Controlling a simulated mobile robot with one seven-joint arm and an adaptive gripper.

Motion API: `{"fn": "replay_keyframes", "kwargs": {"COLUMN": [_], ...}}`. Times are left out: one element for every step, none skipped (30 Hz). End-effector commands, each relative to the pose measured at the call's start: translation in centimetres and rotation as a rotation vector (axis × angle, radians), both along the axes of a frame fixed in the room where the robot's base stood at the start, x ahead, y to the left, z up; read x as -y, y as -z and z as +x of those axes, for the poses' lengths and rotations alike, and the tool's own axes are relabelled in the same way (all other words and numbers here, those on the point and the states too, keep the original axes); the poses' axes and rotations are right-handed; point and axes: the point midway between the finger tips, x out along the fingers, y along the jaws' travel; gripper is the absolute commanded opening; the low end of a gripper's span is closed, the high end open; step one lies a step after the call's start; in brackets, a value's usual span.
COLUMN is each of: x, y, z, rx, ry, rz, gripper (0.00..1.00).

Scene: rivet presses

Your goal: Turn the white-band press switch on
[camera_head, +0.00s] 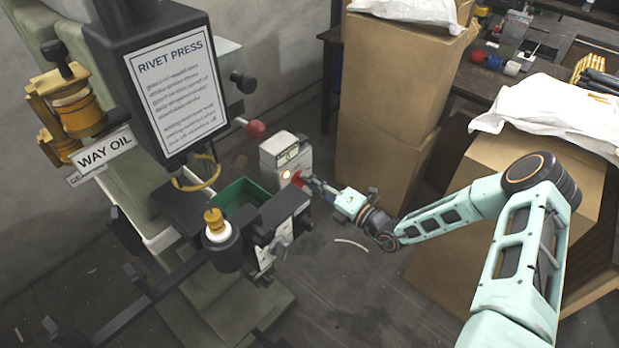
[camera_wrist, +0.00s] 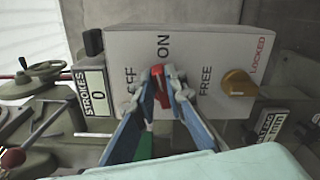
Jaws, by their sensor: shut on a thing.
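The press's pale control box (camera_head: 283,152) stands beyond the green tray; in the wrist view its face (camera_wrist: 120,45) fills the middle. A red switch knob (camera_wrist: 160,86) sits on that face between the labels OFF and ON. Its upper end points up near ON, leaning slightly left. My gripper (camera_wrist: 166,90) has its two blue-grey fingers on either side of the knob, shut on it. In the head view my gripper (camera_head: 309,184) reaches the box from the right, at the red knob (camera_head: 298,178). The fingers partly hide the knob and the OFF label.
A yellow knob (camera_wrist: 238,83) sits right of the switch, between FREE and LOCKED. A strokes counter (camera_wrist: 94,92) reads 0. A red-ball lever (camera_head: 255,129) stands left of the box. Cardboard boxes (camera_head: 385,120) stand behind my arm. A green tray (camera_head: 238,197) lies nearby.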

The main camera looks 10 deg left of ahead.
Motion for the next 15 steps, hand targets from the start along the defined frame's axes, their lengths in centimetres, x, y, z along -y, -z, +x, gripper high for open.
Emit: {"fn": "replay_keyframes", "kwargs": {"x": [0.06,0.05,0.03,0.04,0.06,0.07,0.09,0.09,0.09,0.09,0.08,0.08,0.07,0.06,0.06], "y": [0.03,0.06,0.11,0.14,0.18,0.23,0.25,0.28,0.32,0.34,0.37,0.39,0.40,0.41,0.42], "z": [-0.02,-0.02,-0.02,0.00,0.00,0.01,0.02,0.01,0.00,-0.01,-0.02,-0.03,-0.03,-0.04,-0.04], "rx": [-0.032,-0.052,-0.076,-0.093,-0.109,-0.129,-0.143,-0.157,-0.172,-0.184,-0.193,-0.204,-0.212,-0.219,-0.226], "ry": [0.001,0.000,0.000,0.000,0.000,0.001,0.001,0.001,0.001,0.001,0.000,0.000,0.000,-0.001,-0.001], "rz": [0.018,0.030,0.045,0.053,0.063,0.074,0.082,0.090,0.099,0.106,0.112,0.119,0.123,0.127,0.131], "gripper": [0.00,0.00,0.00,0.00,0.00,0.00,0.00,0.00,0.00,0.00,0.00,0.00,0.00,0.00,0.00]}}
